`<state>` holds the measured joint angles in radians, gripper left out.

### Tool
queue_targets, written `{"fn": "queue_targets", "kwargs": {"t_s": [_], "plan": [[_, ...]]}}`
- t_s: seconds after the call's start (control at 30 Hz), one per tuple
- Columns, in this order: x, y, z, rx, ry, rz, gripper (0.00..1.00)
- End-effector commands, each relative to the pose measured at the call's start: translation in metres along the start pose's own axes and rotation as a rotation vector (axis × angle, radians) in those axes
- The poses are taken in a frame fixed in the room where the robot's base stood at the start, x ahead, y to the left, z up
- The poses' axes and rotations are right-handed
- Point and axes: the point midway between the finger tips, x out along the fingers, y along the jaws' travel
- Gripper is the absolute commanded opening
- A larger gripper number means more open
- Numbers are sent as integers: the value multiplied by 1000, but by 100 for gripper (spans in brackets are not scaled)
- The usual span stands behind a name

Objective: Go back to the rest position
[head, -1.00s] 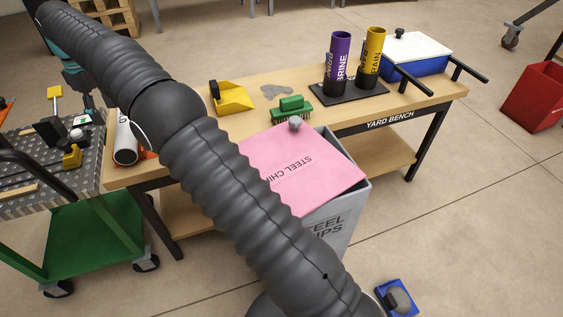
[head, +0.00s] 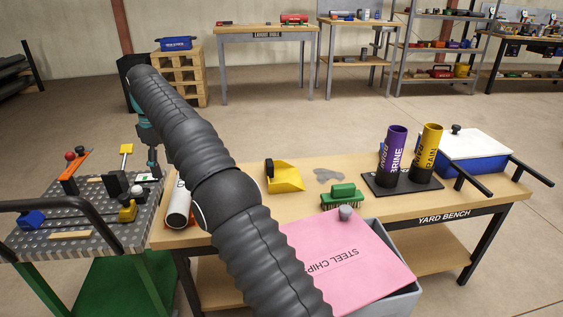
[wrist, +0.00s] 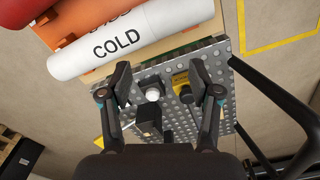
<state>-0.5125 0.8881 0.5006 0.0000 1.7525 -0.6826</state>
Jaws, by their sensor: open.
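My gripper (wrist: 160,84) is open in the wrist view, with nothing between its two dark fingers. It hangs above the perforated grey cart top (wrist: 222,62). In the head view my arm reaches toward the back left, and the gripper end is small above the cart. A white pipe marked COLD (wrist: 135,42) lies beyond the fingers, apart from them, with an orange piece (wrist: 84,38) behind it. In the head view a white pipe (head: 179,205) lies at the bench's left end, partly hidden by my arm.
The grey cart top (head: 82,233) holds several small items and a black handle. The yard bench (head: 445,206) carries a yellow scoop (head: 284,177), green brush (head: 343,196), purple tube (head: 392,150), yellow tube (head: 425,153) and blue cooler (head: 476,162). A pink-lidded bin (head: 345,255) stands in front.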

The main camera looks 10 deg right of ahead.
Motion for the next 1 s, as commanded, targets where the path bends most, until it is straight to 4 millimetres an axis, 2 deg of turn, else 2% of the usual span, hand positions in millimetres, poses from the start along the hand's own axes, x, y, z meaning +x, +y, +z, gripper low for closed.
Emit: {"fn": "queue_targets", "kwargs": {"t_s": [0.17,0.27,0.5,0.73,1.0], "plan": [[-20,5,19,49,17,14,62],[-41,9,43,108,36,29,62],[-85,7,113,274,90,71,62],[-112,-12,185,431,144,110,62],[-121,-51,270,615,209,156,62]]}}
